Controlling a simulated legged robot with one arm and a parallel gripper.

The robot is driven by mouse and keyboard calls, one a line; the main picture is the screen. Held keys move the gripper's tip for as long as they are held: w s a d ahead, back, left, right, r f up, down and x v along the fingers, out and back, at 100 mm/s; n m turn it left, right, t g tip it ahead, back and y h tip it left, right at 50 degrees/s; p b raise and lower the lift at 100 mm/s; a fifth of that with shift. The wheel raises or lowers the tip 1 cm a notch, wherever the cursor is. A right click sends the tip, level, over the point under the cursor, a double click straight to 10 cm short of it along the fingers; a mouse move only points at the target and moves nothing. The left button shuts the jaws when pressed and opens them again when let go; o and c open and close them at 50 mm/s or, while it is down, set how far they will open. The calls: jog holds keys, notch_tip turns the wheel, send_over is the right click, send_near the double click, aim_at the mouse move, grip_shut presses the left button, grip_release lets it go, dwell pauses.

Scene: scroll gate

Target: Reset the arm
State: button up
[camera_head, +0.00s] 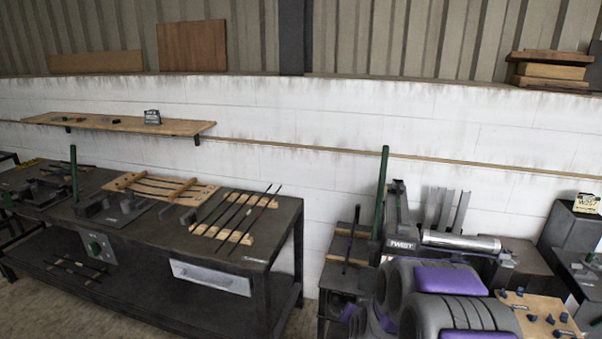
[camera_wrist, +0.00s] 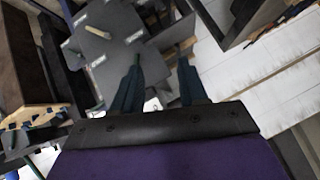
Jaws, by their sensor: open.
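My gripper (camera_wrist: 160,80) shows in the wrist view with its two dark fingers apart and nothing between them. Behind the fingers are grey machine surfaces and part of a white wall. In the head view my grey and purple arm (camera_head: 447,280) is folded at the lower right. The fingertips cannot be made out in the head view.
A dark workbench (camera_head: 258,248) with rods on wooden racks stands at the left. A machine labelled TWIST (camera_head: 403,245) stands just behind my arm. A wooden board with blue pieces (camera_head: 540,316) lies at the lower right. A wall shelf (camera_head: 120,123) hangs above the workbench.

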jog(key=s+r+n+g, duration=0.2)
jog(key=s+r, duration=0.4)
jog(key=s, duration=0.9)
jog(key=s+a+r+n+g, duration=0.1)
jog(key=s+r+g, duration=0.4)
jog(key=s, duration=0.9)
jog(key=s+r+n+g, duration=0.3)
jog(key=s+r, duration=0.3)
jog(key=s, duration=0.9)
jog(key=shift+s+a+r+g, duration=0.3)
jog(key=shift+s+r+g, duration=0.1)
jog(key=shift+g, duration=0.3)
